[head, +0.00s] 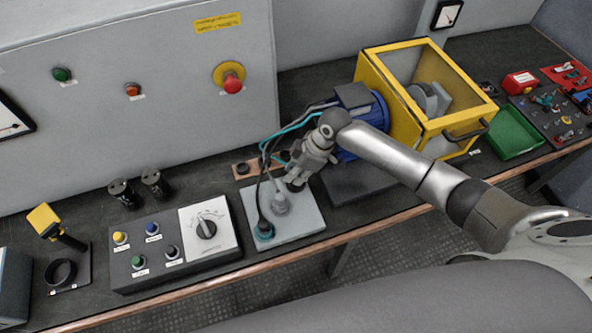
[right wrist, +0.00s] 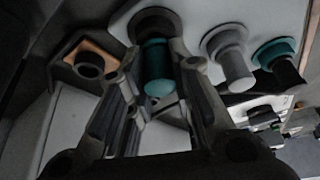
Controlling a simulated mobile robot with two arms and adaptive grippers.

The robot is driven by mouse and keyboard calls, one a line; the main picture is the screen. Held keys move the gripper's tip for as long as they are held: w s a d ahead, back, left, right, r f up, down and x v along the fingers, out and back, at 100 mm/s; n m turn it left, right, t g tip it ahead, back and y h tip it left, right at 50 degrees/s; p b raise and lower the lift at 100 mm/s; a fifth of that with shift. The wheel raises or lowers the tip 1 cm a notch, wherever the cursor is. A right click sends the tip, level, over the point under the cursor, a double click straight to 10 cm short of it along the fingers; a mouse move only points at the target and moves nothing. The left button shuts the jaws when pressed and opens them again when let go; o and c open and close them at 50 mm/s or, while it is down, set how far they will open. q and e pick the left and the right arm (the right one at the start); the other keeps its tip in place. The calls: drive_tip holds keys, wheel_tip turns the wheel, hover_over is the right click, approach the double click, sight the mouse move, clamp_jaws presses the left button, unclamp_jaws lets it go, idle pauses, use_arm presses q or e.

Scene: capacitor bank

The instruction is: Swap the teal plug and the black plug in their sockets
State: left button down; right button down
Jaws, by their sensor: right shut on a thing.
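My right gripper (head: 297,183) is over the far right part of the light grey socket plate (head: 308,222). In the right wrist view its fingers are shut on the teal plug (right wrist: 156,68), whose end meets a black socket (right wrist: 155,24). How deep the plug sits is hard to tell. The black plug (right wrist: 287,74) stands in the teal-ringed socket (right wrist: 273,50), at the near left of the plate in the head view (head: 264,230). A grey plug (right wrist: 236,73) stands in the grey socket (right wrist: 223,39) between them. My left gripper is out of view.
A brown holder with an empty black ring (right wrist: 90,65) lies behind the plate. Loose cables (head: 268,150) arch over it. A control box (head: 172,247) stands at left, a blue motor (head: 365,115) and yellow guard box (head: 432,95) at right. A grey cabinet wall (head: 140,110) rises behind.

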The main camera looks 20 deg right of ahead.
drive_tip(key=shift+f, duration=0.45)
drive_tip(key=c, duration=1.2)
unclamp_jaws()
drive_tip(key=v, duration=1.2)
